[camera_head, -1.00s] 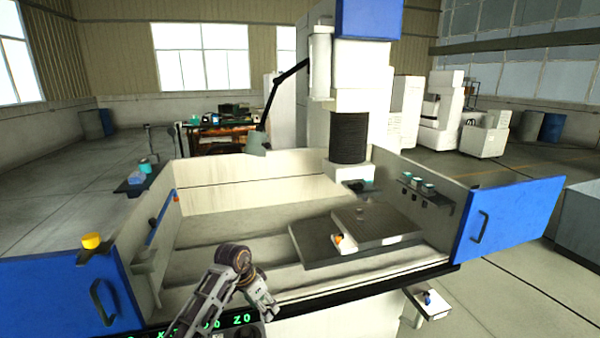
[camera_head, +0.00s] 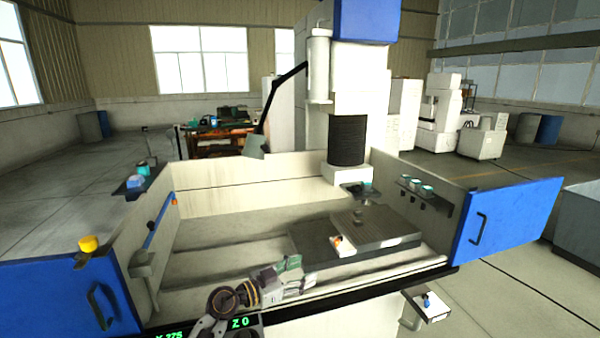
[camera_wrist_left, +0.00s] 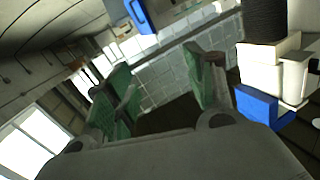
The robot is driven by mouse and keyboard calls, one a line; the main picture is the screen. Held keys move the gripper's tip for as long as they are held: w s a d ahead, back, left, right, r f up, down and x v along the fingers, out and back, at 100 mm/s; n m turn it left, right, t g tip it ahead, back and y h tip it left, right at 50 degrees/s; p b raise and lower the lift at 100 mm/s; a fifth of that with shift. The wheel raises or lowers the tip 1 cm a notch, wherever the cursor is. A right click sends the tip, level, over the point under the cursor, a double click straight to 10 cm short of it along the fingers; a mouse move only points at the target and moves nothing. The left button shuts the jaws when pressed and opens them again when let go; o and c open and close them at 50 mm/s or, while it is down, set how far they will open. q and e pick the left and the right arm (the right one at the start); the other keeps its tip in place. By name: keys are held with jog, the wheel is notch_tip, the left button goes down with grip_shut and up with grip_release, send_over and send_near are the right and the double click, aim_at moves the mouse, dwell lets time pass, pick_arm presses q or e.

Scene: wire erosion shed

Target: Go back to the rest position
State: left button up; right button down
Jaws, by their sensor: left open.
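My left gripper (camera_head: 292,272) shows in the head view at the front edge of the machine's open work tank (camera_head: 215,245). My left arm comes in from the bottom of the head view. My right gripper is not in view.
A lighter block (camera_head: 375,228) lies on the plate, with a small orange and white item (camera_head: 340,243) beside it. Blue doors stand open at left (camera_head: 50,295) and right (camera_head: 510,225). A small shelf (camera_head: 430,306) juts out at front right.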

pick_arm(q)
jog(key=a+r+n+t+y, duration=0.5)
jog(key=a+r+n+t, duration=0.2)
jog(key=a+t, duration=0.35)
jog(key=s+a+f+n+y, duration=0.2)
jog(key=a+n+y, duration=0.3)
jog(key=a+y, duration=0.3)
jog(key=s+a+f+n+g+y, duration=0.4)
jog(key=s+a+f+g+y, duration=0.25)
jog(key=f, duration=0.55)
jog(key=s+d+f+m+g+h, duration=0.1)
jog(key=s+f+m+g+h, duration=0.15)
jog(key=s+f+g, duration=0.6)
jog(key=s+d+f+m+g+h, duration=0.2)
jog(key=s+f+h, duration=0.1)
jog(key=s, duration=1.1)
notch_tip(320, 180, down, 36)
jog(key=s+g+b, duration=0.1)
jog(key=s+b, duration=0.1)
jog(key=s, duration=0.1)
jog(key=s+a+f+b, duration=0.1)
jog(key=s+a+f, duration=0.1)
jog(key=s+f, duration=0.8)
jog(key=s+a+f+g+b, duration=0.1)
jog(key=s+a+f, duration=0.1)
jog(key=s+f, duration=0.9)
jog(key=shift+s+a+m, duration=0.25)
jog(key=shift+s+m, duration=0.05)
jog(key=shift+m, duration=0.15)
